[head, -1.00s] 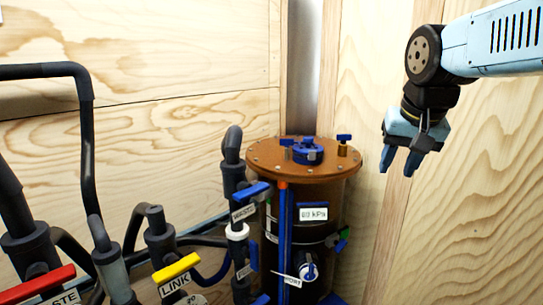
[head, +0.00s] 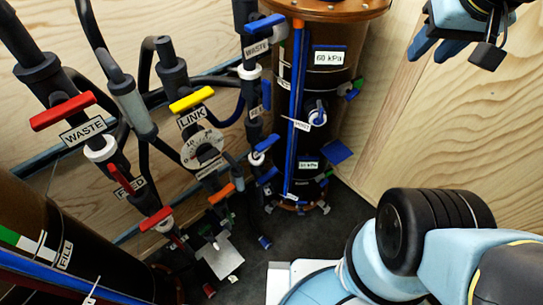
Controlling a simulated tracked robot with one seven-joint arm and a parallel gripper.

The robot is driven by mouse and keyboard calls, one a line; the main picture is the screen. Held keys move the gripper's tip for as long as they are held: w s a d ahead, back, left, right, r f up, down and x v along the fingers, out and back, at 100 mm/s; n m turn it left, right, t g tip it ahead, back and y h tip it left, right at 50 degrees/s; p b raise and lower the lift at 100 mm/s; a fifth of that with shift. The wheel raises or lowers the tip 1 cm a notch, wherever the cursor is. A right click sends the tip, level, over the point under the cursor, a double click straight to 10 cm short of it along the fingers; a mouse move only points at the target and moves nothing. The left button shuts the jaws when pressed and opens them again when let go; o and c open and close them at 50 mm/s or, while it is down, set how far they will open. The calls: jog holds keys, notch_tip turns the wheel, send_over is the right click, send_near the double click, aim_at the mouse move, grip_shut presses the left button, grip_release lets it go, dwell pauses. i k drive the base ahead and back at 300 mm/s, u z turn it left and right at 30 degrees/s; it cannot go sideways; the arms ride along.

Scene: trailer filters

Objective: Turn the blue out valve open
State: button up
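Several blue valve handles sit on the pipework left of the brown filter cylinder (head: 345,90). An upper blue handle (head: 264,24) is beside a WASTE label. A middle blue handle (head: 267,143) and a lower blue handle (head: 267,176) are near the cylinder's left side. I cannot read an OUT label, so I cannot tell which is the out valve. A blue flap-like part (head: 337,151) shows at the cylinder's lower right. My gripper (head: 433,52) hangs at the top right, open and empty, with a gap between its fingers. It is well apart from all valves.
A second cylinder (head: 75,255) stands at the lower left. Wooden walls enclose the corner. Dark floor (head: 330,225) is clear in front of the cylinder.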

aim_at(266, 175)
jog(key=z, duration=0.4)
jog(key=k, duration=1.85)
jog(key=u, duration=0.7)
jog(key=i, duration=1)
